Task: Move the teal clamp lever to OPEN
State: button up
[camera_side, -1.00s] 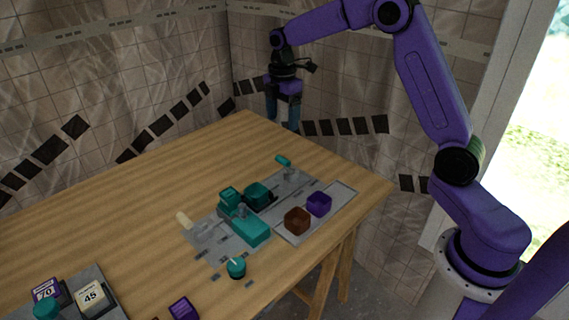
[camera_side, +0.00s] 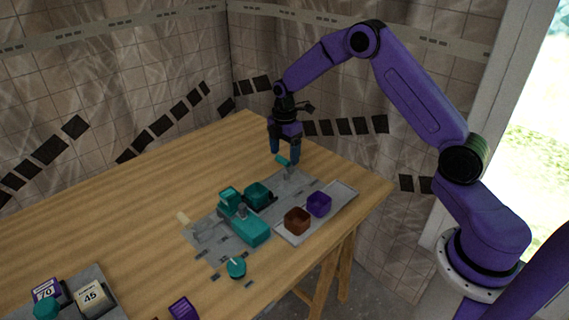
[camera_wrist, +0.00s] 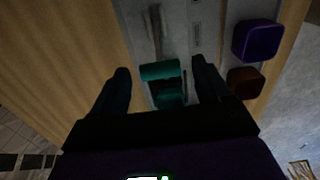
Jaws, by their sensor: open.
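In the wrist view the teal lever grip (camera_wrist: 160,71) lies between my two spread fingers (camera_wrist: 161,67), with a gap on each side. A second teal part shows just below it there. Any lettering for OPEN is too small to read.
Teal blocks (camera_side: 250,231) stand on the panel nearer the camera. A grey tray (camera_side: 342,194) beside it holds a brown bin (camera_side: 297,220) and a purple bin (camera_side: 319,204). A teal knob (camera_side: 236,267) is at the panel's near edge.

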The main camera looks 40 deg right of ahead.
aim_at(285, 163)
jog(key=shift+f, duration=2.35)
jog(key=c, duration=1.4)
jog(key=shift+d+r+y, duration=0.3)
jog(key=shift+d+y, duration=0.4)
jog(key=shift+y, duration=0.4)
jog(key=d+y, duration=0.2)
jog(key=y, duration=0.1)
jog(key=shift+r, duration=0.1)
jog(key=d+y, duration=0.2)
jog(key=y, duration=0.1)
jog(key=shift+y, duration=0.3)
jog(key=shift+d+f+y, duration=0.4)
jog(key=shift+d+y, duration=0.2)
jog(key=shift+y, duration=0.6)
jog(key=o, duration=1.4)
